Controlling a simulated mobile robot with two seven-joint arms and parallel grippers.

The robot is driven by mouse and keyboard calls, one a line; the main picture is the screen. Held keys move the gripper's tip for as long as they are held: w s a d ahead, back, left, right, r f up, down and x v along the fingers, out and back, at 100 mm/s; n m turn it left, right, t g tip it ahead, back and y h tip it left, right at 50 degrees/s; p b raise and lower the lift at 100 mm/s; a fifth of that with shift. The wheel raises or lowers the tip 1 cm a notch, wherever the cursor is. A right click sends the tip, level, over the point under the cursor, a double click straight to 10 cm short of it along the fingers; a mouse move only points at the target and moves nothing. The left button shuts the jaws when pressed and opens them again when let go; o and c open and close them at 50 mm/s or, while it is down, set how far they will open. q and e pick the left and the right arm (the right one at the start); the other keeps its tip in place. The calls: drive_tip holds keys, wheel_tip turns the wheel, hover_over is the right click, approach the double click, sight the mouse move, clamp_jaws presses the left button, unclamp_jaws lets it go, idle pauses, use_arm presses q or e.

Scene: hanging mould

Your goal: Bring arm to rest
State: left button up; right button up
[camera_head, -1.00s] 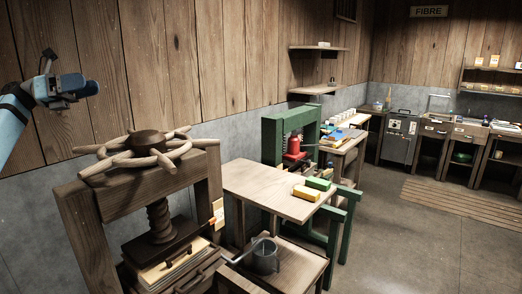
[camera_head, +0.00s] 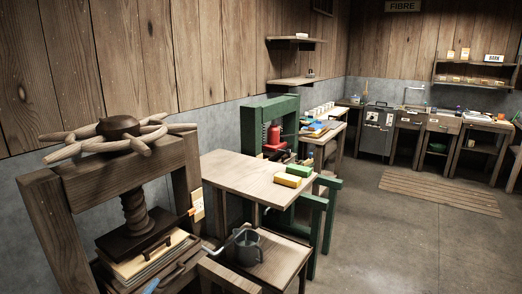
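Neither of my grippers shows in the head view now. A small pale blue bit at the bottom edge, in front of the press, is too small to tell what it is. The wooden screw press (camera_head: 125,190) with its spoked handwheel (camera_head: 118,138) stands at the left. Under its screw lies a stack of pale sheets (camera_head: 150,256).
A wooden table (camera_head: 245,178) bears a yellow block (camera_head: 288,180) and a green block (camera_head: 299,170). A grey metal can (camera_head: 248,247) stands on a lower stand. A green press frame (camera_head: 255,128) is behind. Open floor (camera_head: 390,245) lies to the right, with a slatted mat (camera_head: 440,192).

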use_arm(q)
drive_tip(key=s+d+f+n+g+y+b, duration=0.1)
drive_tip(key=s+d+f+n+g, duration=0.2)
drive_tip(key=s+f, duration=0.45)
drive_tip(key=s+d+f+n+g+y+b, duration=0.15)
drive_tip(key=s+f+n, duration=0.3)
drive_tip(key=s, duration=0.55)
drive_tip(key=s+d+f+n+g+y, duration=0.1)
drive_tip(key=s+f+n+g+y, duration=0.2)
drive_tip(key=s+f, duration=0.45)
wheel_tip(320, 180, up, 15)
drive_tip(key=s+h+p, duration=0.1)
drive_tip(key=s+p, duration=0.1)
drive_tip(key=p, duration=1.4)
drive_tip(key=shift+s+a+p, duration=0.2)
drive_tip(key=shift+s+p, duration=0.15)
drive_tip(key=shift+p, duration=0.05)
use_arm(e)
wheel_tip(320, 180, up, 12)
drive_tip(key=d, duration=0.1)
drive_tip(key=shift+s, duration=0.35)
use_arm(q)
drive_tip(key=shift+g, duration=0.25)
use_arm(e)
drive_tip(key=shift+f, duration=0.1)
